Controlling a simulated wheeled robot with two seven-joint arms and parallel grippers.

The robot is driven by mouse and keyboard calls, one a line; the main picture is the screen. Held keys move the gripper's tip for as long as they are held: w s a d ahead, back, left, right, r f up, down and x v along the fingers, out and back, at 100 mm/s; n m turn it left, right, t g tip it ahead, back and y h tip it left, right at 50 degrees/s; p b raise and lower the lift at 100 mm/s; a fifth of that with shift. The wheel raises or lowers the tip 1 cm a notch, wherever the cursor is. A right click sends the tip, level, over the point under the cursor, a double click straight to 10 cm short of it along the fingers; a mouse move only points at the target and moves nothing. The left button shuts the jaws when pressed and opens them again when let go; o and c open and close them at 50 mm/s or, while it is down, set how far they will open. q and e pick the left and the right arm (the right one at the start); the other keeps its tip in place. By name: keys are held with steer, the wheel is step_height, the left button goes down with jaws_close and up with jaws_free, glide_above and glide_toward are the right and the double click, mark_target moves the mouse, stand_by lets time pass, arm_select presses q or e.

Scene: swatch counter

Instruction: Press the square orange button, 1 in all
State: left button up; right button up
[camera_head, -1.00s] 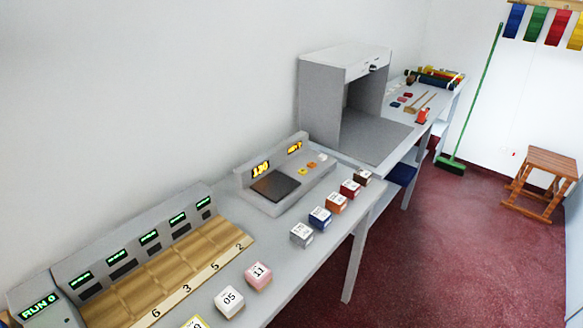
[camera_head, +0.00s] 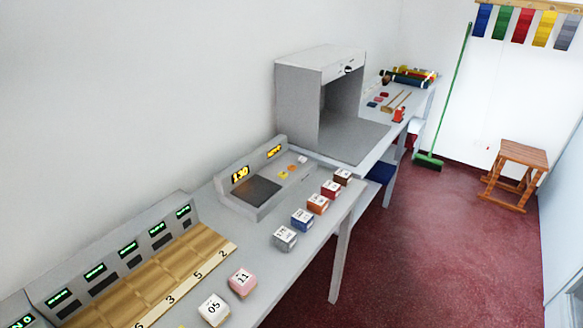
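A grey console (camera_head: 246,204) with a dark square plate (camera_head: 258,189) and two lit amber displays stands on the counter against the wall. The nearer display (camera_head: 240,174) seems to read 130. Small buttons sit on the console's right part: a yellow one (camera_head: 283,174), an orange one (camera_head: 292,168) and a whitish one (camera_head: 303,160). The orange one is too small for me to be sure of its shape. Neither of my grippers is in view.
A row of small numbered blocks runs along the counter's front edge, including a pink block (camera_head: 242,281) and a grey block (camera_head: 285,238). A slotted wooden rack with green displays is at lower left. A grey booth (camera_head: 297,99) stands beyond the console. Red floor (camera_head: 420,250) is open at right.

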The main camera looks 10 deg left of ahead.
arm_select(q)
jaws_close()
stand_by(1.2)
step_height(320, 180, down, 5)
steer(key=b, duration=0.5)
